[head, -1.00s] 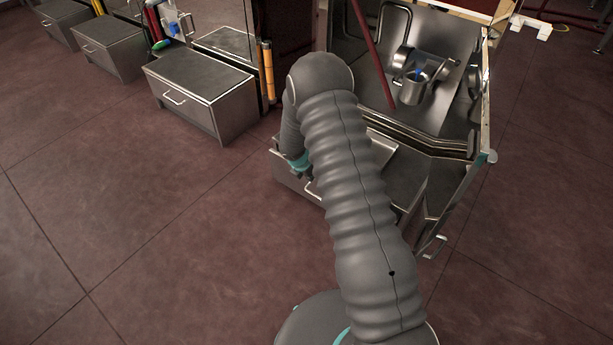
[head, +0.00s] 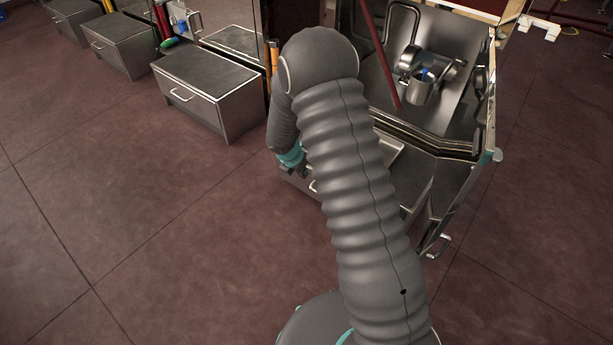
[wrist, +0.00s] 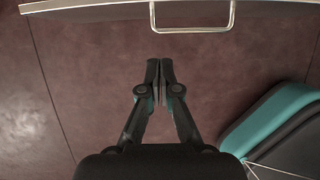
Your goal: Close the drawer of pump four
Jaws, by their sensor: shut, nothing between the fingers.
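The nearest pump cabinet (head: 432,110) has a drawer partly hidden behind my arm; no number shows on it. The drawer appears pulled out, with a light tray edge (head: 392,152) visible inside. Its front shows as a metal strip (wrist: 90,8) along the top of the wrist view, with a silver bar handle (wrist: 192,29) hanging from it. My gripper (wrist: 161,63) is shut and empty, its fingertips pointing at the drawer front and a little left of the handle. In the head view my gripper (head: 297,172) is small and dark at the drawer's left front corner. Contact cannot be told.
A closed drawer unit (head: 206,95) stands to the left, with more units (head: 118,45) behind it. A metal panel with a handle (head: 438,247) juts out at the cabinet's right. A red pole (head: 380,55) leans inside. The floor at left is clear.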

